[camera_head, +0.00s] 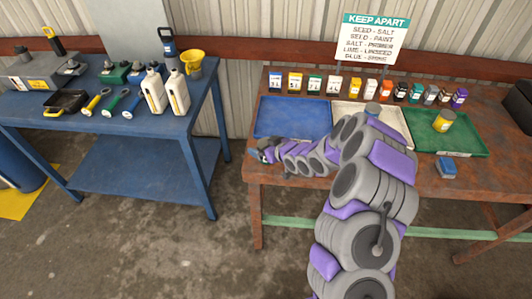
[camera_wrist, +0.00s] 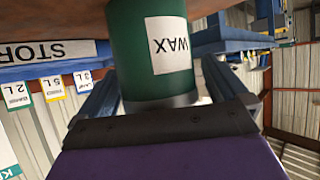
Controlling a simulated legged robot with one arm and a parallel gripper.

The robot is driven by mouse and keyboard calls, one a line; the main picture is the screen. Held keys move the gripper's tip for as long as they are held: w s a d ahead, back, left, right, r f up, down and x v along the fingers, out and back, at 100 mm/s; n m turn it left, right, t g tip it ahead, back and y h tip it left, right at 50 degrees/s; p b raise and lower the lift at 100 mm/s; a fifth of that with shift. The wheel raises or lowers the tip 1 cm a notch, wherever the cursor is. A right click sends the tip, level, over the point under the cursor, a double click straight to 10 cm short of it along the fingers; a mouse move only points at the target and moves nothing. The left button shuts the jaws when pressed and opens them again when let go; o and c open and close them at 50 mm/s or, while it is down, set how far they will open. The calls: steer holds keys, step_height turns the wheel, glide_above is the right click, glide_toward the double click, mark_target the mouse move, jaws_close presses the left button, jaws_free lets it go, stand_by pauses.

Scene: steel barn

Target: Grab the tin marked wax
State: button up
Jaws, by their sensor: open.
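In the wrist view, which is upside down, a dark green tin (camera_wrist: 132,50) with a white label reading WAX stands on the rusty table top (camera_wrist: 285,28). My gripper (camera_wrist: 160,88) is open, with one finger on each side of the tin. I cannot tell whether either finger touches it. In the head view my gripper (camera_head: 268,153) is low at the left, by the front edge of the blue tray (camera_head: 290,115). The tin cannot be made out clearly there.
A cream tray (camera_head: 395,112) and a green tray (camera_head: 470,143) also lie on the rusty table. Labelled cards and small bottles line its back under a KEEP APART sign (camera_head: 371,38). A yellow tin (camera_head: 443,121) stands in the green tray. A blue bench (camera_head: 190,105) is at left.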

steer(key=shift+w+a+f, duration=0.25)
steer(key=shift+w, duration=0.1)
steer(key=shift+c, duration=0.5)
steer(key=c, duration=1.1)
